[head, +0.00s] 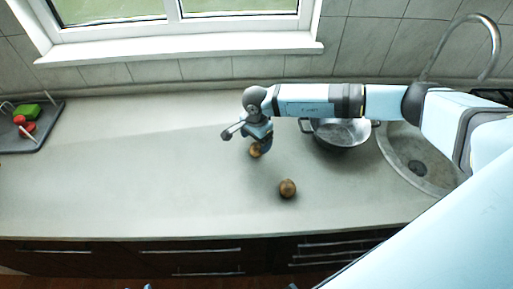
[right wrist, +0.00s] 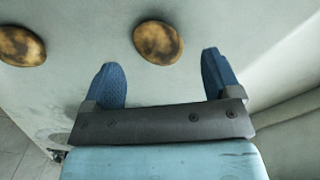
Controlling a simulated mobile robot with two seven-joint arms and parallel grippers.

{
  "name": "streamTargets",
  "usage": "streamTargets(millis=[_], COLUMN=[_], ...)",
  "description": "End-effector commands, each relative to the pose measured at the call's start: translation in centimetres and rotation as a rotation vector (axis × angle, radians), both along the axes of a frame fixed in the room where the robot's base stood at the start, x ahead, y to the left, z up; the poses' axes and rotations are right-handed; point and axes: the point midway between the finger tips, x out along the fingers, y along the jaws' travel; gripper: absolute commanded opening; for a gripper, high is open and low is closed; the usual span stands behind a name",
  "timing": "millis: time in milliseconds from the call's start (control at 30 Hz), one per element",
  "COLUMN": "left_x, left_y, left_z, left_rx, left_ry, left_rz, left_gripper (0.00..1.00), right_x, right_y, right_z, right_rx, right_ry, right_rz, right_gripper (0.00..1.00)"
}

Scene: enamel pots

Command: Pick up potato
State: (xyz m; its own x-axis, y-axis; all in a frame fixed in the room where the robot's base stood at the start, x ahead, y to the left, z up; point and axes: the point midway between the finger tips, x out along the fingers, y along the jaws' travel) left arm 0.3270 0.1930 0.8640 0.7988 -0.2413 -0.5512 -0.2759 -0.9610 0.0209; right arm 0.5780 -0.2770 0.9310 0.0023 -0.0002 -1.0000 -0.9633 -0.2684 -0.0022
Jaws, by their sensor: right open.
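One brown potato (head: 255,151) lies on the counter under my right gripper (head: 262,143), partly hidden by it in the head view. In the right wrist view this potato (right wrist: 158,42) shows whole, just beyond the fingertips and roughly centred between them. My right gripper (right wrist: 160,62) is open, with its blue fingers apart and nothing held. A second brown potato (head: 288,188) lies nearer the counter's front edge, and it shows at the left edge of the right wrist view (right wrist: 20,46). My left gripper is not clearly visible.
A dark metal pot (head: 341,134) stands right of the gripper, under my right arm. A round sink (head: 432,180) with a tall faucet (head: 492,45) lies at the right. A dark tray (head: 47,130) with green and red items is far left. The left-middle counter (head: 130,170) is clear.

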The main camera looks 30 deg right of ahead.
Motion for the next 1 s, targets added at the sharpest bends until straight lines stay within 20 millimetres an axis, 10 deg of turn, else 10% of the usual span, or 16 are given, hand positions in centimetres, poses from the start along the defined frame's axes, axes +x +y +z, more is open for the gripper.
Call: streamTargets(millis=[567, 800, 1000], left_x=[0.2, 0.0, 0.0], left_y=[0.6, 0.3, 0.2], left_z=[1.4, 1.3, 1.3], left_rx=[0.008, 0.005, 0.003], left_ry=[-0.007, -0.003, -0.002], left_rz=[0.008, 0.005, 0.004], left_gripper=[0.43, 0.43, 0.43], right_x=[-0.1, -0.1, -0.1], right_y=[-0.1, -0.1, -0.1], right_z=[-4.5, -4.5, -4.5], right_rx=[0.0, 0.0, 0.0], right_ry=[0.002, 0.002, 0.002], right_rz=[0.0, 0.0, 0.0], right_gripper=[0.83, 0.32, 0.32])
